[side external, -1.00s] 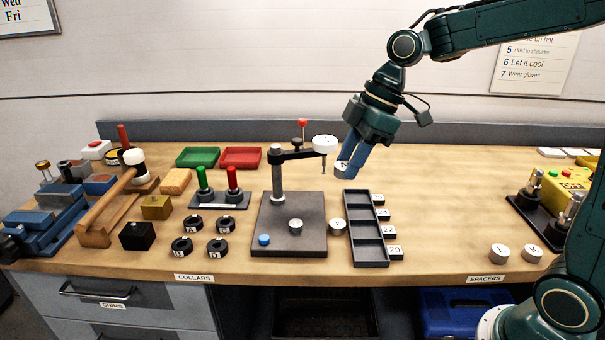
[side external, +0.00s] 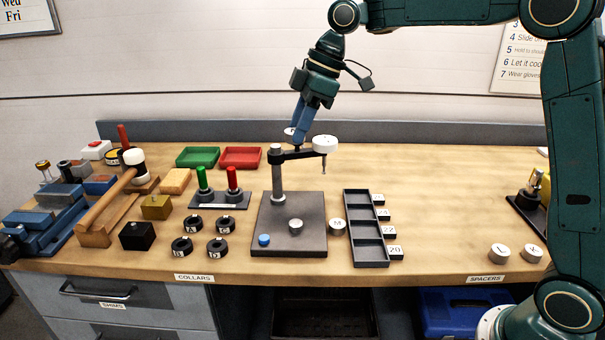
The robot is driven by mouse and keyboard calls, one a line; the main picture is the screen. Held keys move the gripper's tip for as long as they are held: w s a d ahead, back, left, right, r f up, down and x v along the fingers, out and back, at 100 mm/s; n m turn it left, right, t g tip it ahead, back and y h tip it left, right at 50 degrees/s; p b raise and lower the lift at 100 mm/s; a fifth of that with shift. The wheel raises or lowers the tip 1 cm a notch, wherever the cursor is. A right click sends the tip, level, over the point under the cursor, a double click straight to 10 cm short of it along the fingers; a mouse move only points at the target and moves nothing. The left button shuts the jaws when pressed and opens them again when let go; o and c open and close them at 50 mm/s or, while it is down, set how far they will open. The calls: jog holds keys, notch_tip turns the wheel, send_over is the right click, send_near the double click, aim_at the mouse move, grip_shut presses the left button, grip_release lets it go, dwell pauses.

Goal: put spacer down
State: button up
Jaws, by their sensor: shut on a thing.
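My gripper (side external: 297,132) has blue fingers pointing down, in the air behind the gauge stand (side external: 290,247). It is shut on a pale round spacer (side external: 290,132), which shows only in part; its letter cannot be read here. Spacer M (side external: 337,228) stands on the bench between the stand's plate and the tray. Two more spacers, L (side external: 499,252) and K (side external: 532,253), stand at the front right above the SPACERS label (side external: 485,279). A grey round piece (side external: 295,226) sits on the stand's plate.
A dark four-slot tray (side external: 367,254) lies right of the stand. Several black collars (side external: 218,246), a green tray (side external: 198,157), a red tray (side external: 241,157) and a mallet (side external: 125,177) are to the left. The bench between slotted tray and right spacers is clear.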

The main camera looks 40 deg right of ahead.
send_over(294, 224)
jog(key=d, duration=0.1)
jog(key=f, duration=1.5)
jog(key=shift+s+d+f, duration=0.15)
jog(key=shift+s+f, duration=0.1)
jog(key=shift+f, duration=0.1)
jog(key=shift+f, duration=2.1)
jog(key=shift+f, duration=0.15)
jog(key=o, duration=1)
